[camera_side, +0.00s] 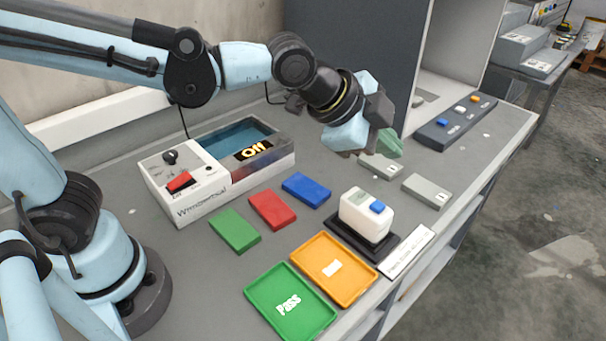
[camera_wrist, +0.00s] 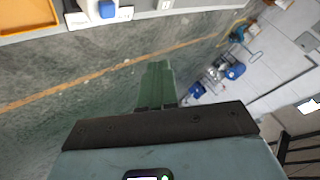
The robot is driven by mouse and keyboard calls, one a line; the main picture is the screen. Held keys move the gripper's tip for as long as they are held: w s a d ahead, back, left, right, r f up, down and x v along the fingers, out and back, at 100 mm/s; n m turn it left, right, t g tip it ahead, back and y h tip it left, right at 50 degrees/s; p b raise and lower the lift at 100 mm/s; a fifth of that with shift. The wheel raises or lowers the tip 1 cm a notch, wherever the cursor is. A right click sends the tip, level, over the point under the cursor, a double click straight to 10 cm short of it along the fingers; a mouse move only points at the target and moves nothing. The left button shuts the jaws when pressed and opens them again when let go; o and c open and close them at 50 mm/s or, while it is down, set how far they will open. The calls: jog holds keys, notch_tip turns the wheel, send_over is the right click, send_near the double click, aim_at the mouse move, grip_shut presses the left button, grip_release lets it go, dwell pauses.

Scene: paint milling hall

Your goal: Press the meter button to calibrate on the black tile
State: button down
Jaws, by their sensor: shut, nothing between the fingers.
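The white meter (camera_side: 362,217) stands upright on the black tile (camera_side: 377,252), near the front edge of the bench. In the wrist view the shut fingers (camera_wrist: 157,82) point out over the floor. The blue button (camera_wrist: 107,9) is at the top edge there, and most of the meter is cut off.
Green, red and blue panels (camera_side: 306,189) lie behind a green "Pass" tray (camera_side: 290,303) and an orange tray (camera_side: 334,269). A water-bath-like unit (camera_side: 215,170) reading "Off" stands at left. Grey blocks (camera_side: 427,191) and a dark button bar (camera_side: 455,122) are at right. A label plate (camera_side: 406,251) lies in front.

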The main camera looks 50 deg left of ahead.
aim_at(374, 207)
jog(key=shift+f, duration=4.25)
jog(key=shift+f, duration=0.15)
jog(key=shift+f, duration=0.25)
jog(key=shift+f, duration=0.45)
jog(key=shift+r, duration=0.9)
jog(key=shift+r, duration=2.5)
